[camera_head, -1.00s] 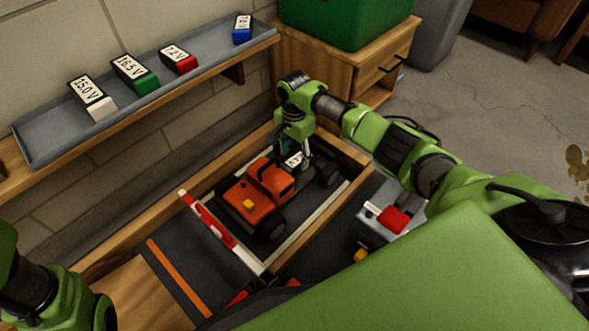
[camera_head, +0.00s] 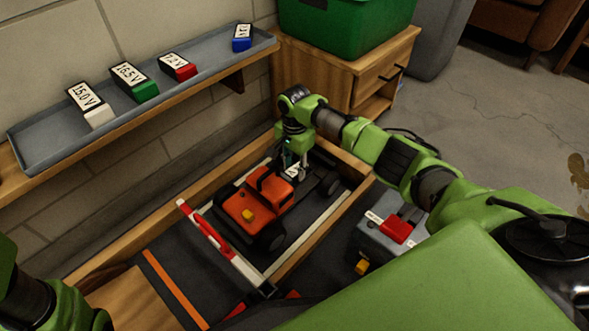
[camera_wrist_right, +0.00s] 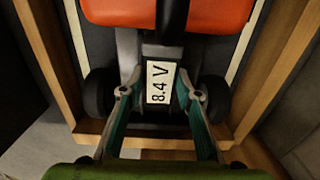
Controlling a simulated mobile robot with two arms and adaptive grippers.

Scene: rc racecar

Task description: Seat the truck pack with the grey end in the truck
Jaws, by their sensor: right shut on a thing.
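The orange truck (camera_head: 243,207) sits in the wood-framed bay, its cab end toward the lower left. My right gripper (camera_head: 293,174) is over the truck's rear half, behind the cab. In the right wrist view my right gripper (camera_wrist_right: 161,95) is shut on a pack with a white "8.4 V" label (camera_wrist_right: 160,84), its fingers on either side of it. The pack lies lengthwise between the rear wheels, close to the truck's rear deck. I cannot tell how deep it sits, and its end colour is unclear. My left gripper is out of view.
A grey wall shelf (camera_head: 40,145) holds packs with white, green (camera_head: 147,91), red and blue ends. The bay's wooden wall (camera_head: 345,160) stands close to my right arm. A red-and-white bar (camera_head: 213,236) crosses before the truck. A grey box with a red part (camera_head: 397,229) is at right.

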